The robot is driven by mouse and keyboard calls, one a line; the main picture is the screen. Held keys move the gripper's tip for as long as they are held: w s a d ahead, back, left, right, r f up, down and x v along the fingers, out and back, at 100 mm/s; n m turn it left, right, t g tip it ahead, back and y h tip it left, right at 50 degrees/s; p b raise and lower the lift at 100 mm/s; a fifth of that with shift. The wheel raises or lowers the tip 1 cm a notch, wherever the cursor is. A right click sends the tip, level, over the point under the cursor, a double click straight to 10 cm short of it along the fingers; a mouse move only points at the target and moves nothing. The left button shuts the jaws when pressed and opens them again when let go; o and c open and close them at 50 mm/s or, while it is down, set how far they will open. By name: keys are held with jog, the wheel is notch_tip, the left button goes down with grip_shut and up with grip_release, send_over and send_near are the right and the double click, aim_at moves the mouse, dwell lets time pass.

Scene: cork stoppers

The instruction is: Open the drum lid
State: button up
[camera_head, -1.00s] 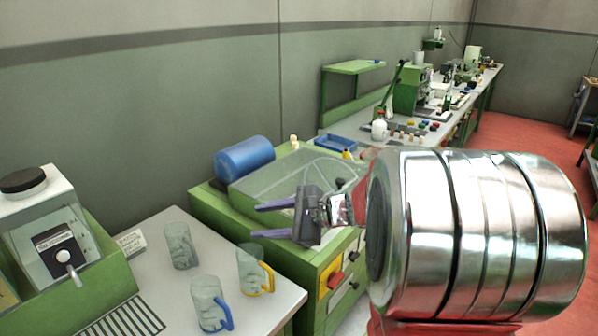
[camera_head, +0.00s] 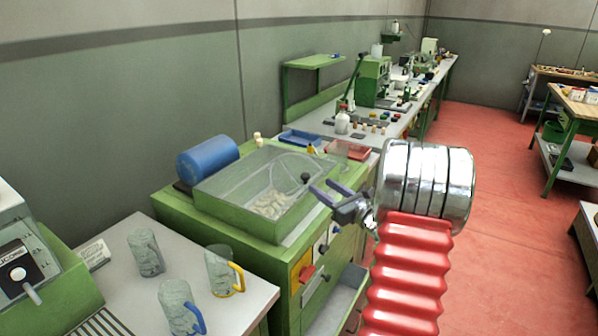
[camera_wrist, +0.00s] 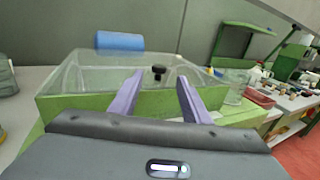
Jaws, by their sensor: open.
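The drum lid (camera_head: 235,186) is a clear cover on the green machine (camera_head: 235,222), and it looks shut. A black knob (camera_head: 305,178) sits at its right end, and pale stoppers lie under the cover. My gripper (camera_head: 322,188) is open and empty, just right of the knob in the head view. In the wrist view the black knob (camera_wrist: 158,72) shows ahead, between and beyond the two purple fingers (camera_wrist: 155,97). The fingers appear apart from the knob.
A blue cylinder (camera_head: 207,157) lies behind the cover. Several glass mugs (camera_head: 146,252) stand on the table at lower left. A clear beaker (camera_wrist: 236,86) stands right of the cover in the wrist view. An open drawer (camera_head: 338,300) juts from the machine's front. Red floor (camera_head: 500,220) at right is open.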

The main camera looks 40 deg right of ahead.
aim_at(298, 178)
jog(key=w, duration=1.4)
jog(key=shift+d, duration=0.25)
jog(key=shift+s, duration=0.1)
jog(key=shift+c, duration=0.4)
grip_shut()
jog(key=shift+d, duration=0.2)
